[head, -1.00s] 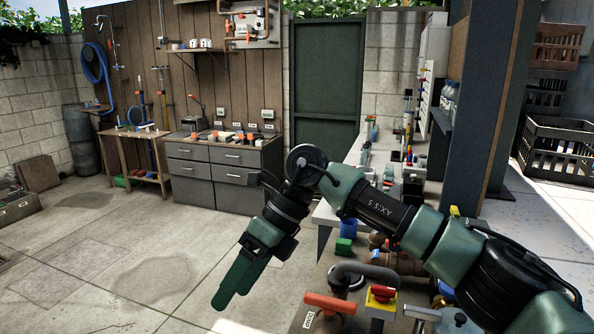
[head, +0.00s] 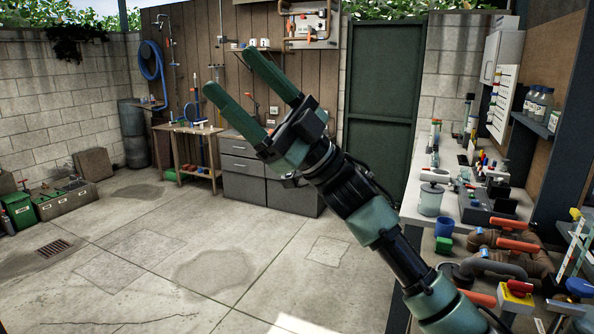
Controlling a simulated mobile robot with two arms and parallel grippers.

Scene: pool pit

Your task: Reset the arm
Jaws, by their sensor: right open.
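My right arm comes in from the lower right in the head view and reaches up and to the left. My right gripper (head: 238,78) is open, its two green fingers spread apart and pointing up and left. Nothing is between the fingers. The gripper is in the air, in front of the grey drawer cabinet (head: 240,165) and the wooden wall in the picture, hiding part of both. My left gripper does not show.
At the right, a counter (head: 447,203) holds bottles and a canister, and pipes with orange-handled valves (head: 518,246) stand below it. A blue cup (head: 444,227) and green block (head: 443,244) sit nearby. The concrete floor (head: 190,255) at centre and left is clear.

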